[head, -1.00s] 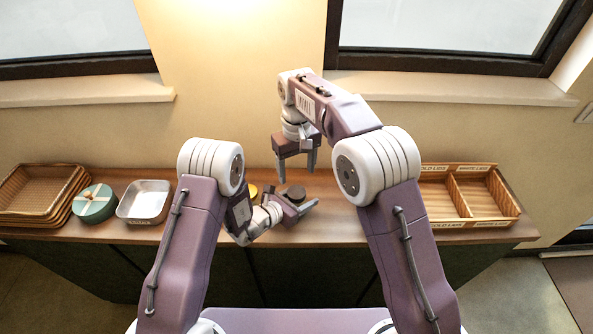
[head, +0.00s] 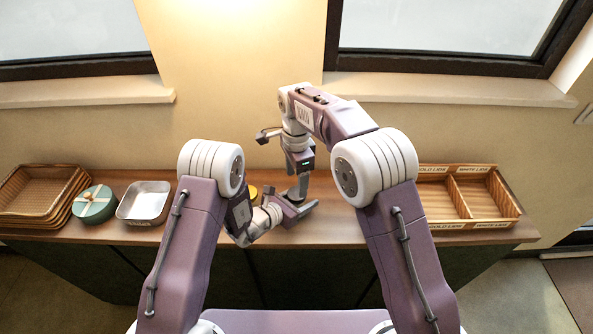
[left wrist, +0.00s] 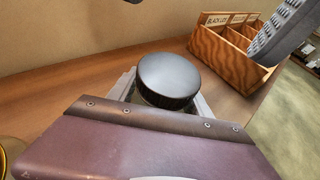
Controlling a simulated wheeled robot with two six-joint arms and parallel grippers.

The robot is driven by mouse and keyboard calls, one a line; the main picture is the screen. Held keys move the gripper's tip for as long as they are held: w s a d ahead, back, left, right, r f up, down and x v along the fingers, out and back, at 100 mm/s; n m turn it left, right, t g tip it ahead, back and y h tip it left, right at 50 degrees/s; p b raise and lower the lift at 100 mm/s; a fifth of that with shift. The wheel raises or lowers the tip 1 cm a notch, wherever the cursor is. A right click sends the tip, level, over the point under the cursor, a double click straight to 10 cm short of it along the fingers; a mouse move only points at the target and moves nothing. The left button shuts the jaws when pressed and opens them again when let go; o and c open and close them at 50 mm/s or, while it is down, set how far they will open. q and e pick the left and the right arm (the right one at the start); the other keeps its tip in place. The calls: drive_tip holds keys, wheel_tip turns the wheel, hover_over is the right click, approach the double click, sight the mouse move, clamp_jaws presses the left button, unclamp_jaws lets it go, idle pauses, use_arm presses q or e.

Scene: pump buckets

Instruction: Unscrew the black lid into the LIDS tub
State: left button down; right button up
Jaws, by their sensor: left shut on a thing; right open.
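The round black lid (left wrist: 168,80) sits on top of a container, mostly hidden, between my left gripper's jaws (left wrist: 165,105). In the head view my left gripper (head: 303,208) is shut around that container low over the counter. My right gripper (head: 298,188) is open, pointing down above the lid, which it mostly hides there. One grey ribbed finger of it (left wrist: 283,32) shows at the upper right of the left wrist view. A metal tub (head: 143,220) with a small label too blurred to read stands on the counter at left.
A wooden divided box (head: 483,224) stands at right, with GOLD LIDS and WHITE LIDS labels; a black-lid label shows in the left wrist view. A green round box (head: 94,204) and stacked wicker trays (head: 38,192) are at far left. Something yellow (head: 253,191) is partly hidden behind my left arm.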

sight(296, 192)
wheel_tip(296, 192, down, 5)
drive_tip(key=shift+f, duration=0.1)
clamp_jaws()
drive_tip(key=n, duration=0.4)
drive_tip(key=shift+n, duration=0.3)
drive_tip(key=n, duration=0.5)
drive_tip(key=shift+n, duration=0.4)
drive_tip(key=shift+o, duration=0.3)
unclamp_jaws()
